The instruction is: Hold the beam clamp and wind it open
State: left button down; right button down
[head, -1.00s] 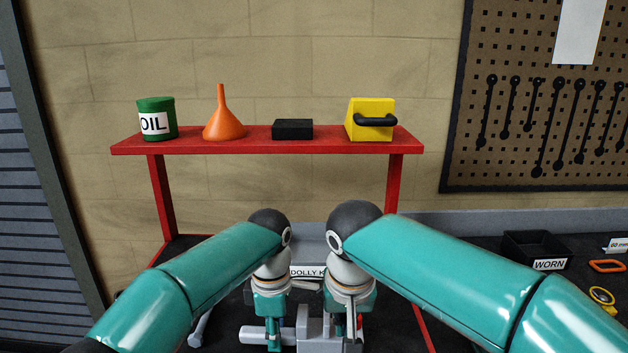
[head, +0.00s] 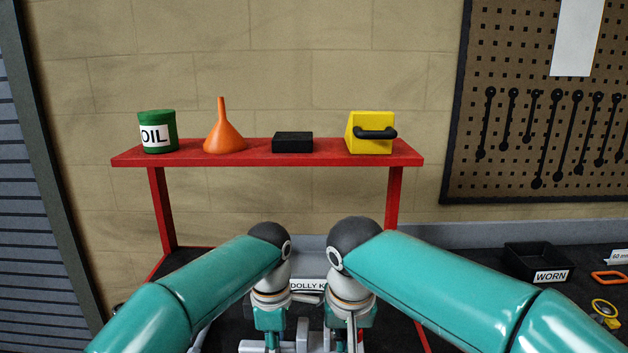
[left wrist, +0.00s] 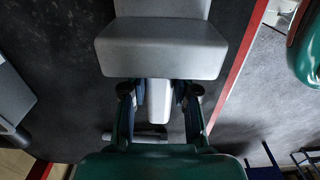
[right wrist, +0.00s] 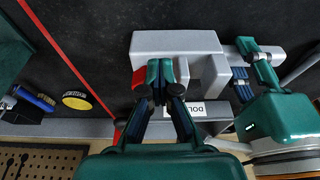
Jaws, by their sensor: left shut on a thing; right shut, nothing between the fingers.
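The grey beam clamp (head: 303,342) shows low in the head view, partly cut off by the bottom edge. My left gripper (head: 272,342) is shut on a grey part of it; the left wrist view shows this part (left wrist: 159,98) between the fingers, below a wide grey block (left wrist: 160,48). My right gripper (head: 351,338) is shut and empty at the clamp's right end. In the right wrist view its closed fingers (right wrist: 160,72) are close to the grey body (right wrist: 178,43) and a red part (right wrist: 138,82). I cannot tell whether they touch.
A red shelf (head: 260,158) stands behind with an oil can (head: 157,131), an orange funnel (head: 223,132), a black box (head: 292,142) and a yellow box (head: 371,132). A WORN bin (head: 538,262) and a yellow tape (head: 604,309) lie at right. My forearms flank the clamp.

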jog(key=shift+d, duration=1.15)
jog(key=shift+w+d, duration=0.15)
jog(key=shift+d, duration=0.2)
jog(key=w+v, duration=0.1)
jog(key=v, duration=0.4)
jog(key=shift+s+r, duration=0.35)
jog(key=shift+r, duration=0.2)
dwell(0.4)
